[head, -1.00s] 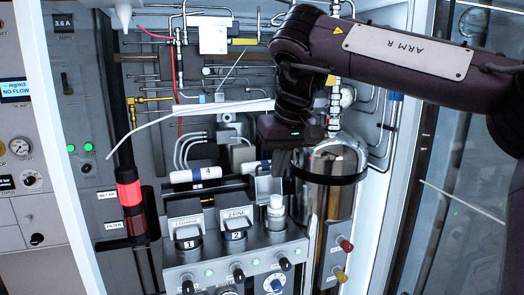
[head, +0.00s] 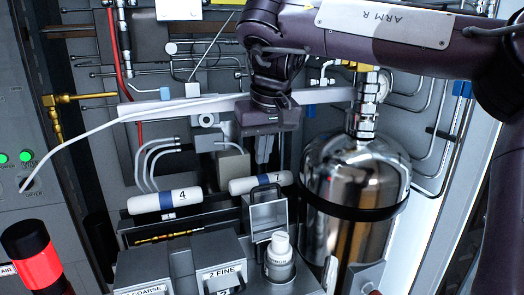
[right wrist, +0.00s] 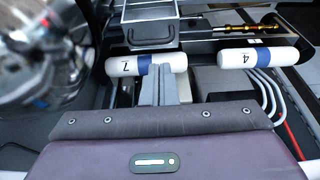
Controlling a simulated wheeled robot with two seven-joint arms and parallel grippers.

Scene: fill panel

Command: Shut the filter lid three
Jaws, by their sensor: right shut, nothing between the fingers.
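The filter lid three (head: 268,214) is a grey box-like lid with a dark handle, standing up open behind its housing. A white-capped cartridge (head: 279,248) stands upright in front of it, right of the shut lids 1 COARSE (head: 150,276) and 2 FINE (head: 222,272). My right gripper (head: 264,147) is above and behind the open lid, apart from it. In the right wrist view its fingers (right wrist: 158,86) are together and empty, pointing towards the lid's handle (right wrist: 152,34). My left gripper is not in view.
White cylinders marked 4 (head: 165,200) and 7 (head: 257,183) lie behind the housings. A shiny steel tank (head: 345,190) stands close on the right. Pipes cover the back wall. A red lamp (head: 38,262) is at lower left.

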